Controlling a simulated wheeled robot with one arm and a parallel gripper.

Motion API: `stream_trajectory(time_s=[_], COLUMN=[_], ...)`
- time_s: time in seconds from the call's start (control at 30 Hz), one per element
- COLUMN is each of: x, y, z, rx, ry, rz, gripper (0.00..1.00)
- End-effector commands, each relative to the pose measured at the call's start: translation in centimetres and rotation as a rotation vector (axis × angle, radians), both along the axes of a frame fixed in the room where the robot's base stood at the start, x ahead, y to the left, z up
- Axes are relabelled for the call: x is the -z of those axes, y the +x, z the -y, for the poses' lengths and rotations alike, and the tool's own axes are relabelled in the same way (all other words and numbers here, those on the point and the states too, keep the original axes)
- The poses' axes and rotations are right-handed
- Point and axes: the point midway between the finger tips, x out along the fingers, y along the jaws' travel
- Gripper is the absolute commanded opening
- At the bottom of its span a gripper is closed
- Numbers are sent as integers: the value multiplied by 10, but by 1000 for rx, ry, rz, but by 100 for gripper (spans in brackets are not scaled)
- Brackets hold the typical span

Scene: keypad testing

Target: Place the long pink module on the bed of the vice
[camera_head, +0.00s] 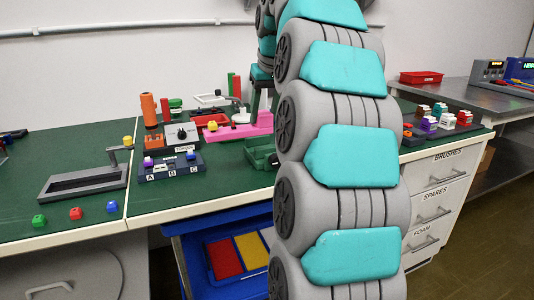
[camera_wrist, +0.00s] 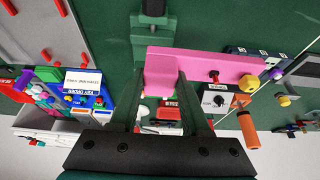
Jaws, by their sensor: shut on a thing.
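In the wrist view the long pink module (camera_wrist: 225,64) stretches from the middle to the right. My gripper (camera_wrist: 162,85) is shut on the module's wide end, one dark finger on each side. In the head view my gripper (camera_head: 259,98) shows partly beside my arm. The green vice (camera_head: 262,152) is just in front of and right of the module, partly hidden by my arm. In the wrist view the vice (camera_wrist: 152,32) reaches the module's edge; contact cannot be told.
A dark A-B-C box (camera_head: 172,165) and a grey module with a black knob (camera_head: 181,135) stand left of the vice. An orange cylinder (camera_head: 149,110) stands behind them. A grey tray (camera_head: 83,182) and several coloured cubes lie farther left. The green bench front (camera_head: 225,192) is clear.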

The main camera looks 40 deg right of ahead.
Motion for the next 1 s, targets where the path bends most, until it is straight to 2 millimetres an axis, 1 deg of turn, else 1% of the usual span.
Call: stream_trajectory(time_s=[0.03, 0.2, 0.33, 0.47, 0.57, 1.0], x=[3, 12, 17, 20, 21, 30], y=[-6, -21, -30, -33, -29, 8], z=[-13, -42, -54, -59, -51, 35], rx=[-6, -4, 0, 1, 3, 5], ry=[-1, -4, -5, -7, -7, -6], rz=[0, 0, -1, -3, -3, -2], gripper=[0, 0, 0, 0, 0, 0])
